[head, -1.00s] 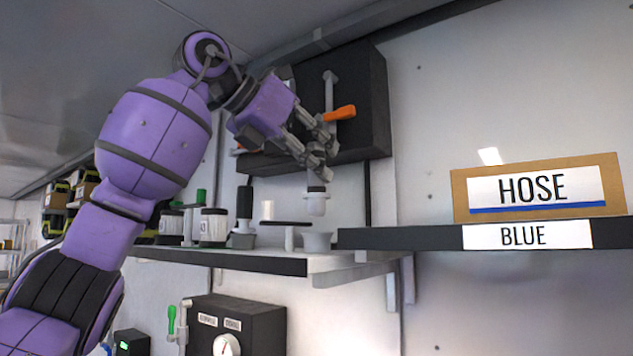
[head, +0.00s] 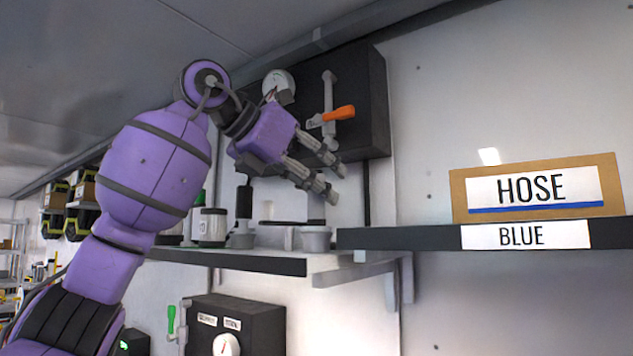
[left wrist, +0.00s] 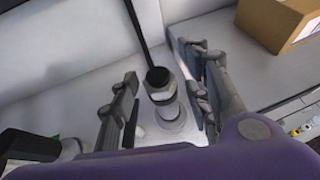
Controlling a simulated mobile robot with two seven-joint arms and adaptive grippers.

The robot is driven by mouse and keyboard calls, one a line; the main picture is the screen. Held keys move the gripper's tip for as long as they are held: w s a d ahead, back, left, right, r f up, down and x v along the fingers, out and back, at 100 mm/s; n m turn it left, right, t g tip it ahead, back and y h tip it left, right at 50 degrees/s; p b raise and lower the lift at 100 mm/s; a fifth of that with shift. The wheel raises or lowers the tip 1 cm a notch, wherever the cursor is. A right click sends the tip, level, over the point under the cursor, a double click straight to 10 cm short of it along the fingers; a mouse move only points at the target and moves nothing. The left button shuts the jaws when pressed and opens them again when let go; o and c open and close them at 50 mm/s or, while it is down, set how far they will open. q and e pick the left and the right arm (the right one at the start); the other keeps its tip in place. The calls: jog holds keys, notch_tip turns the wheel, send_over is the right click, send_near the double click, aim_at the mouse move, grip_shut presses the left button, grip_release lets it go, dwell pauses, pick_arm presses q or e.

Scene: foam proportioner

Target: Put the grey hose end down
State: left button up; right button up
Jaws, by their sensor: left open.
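My left gripper (head: 334,182) is open, above the end of the shelf. In the left wrist view the grey hose end (left wrist: 161,93), with a dark top, stands between the spread fingers (left wrist: 163,103), with a gap on each side. Its lower end is at a round grey cup (left wrist: 172,119). In the head view only its dark upper part (head: 316,209) shows, below the fingers and over the grey cup (head: 316,239). Its lower body is hidden there, and I cannot tell how deep it sits. My right gripper is not in view.
The shelf (head: 250,262) also holds a white-grey canister (head: 211,227) and other small parts. A black wall box with an orange-handled valve (head: 340,113) is close behind my gripper. A cardboard box marked HOSE (head: 538,190) stands on the right shelf, labelled BLUE (head: 527,235).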

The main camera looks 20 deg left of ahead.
pick_arm(q)
jog(key=v, duration=1.2)
dwell(0.4)
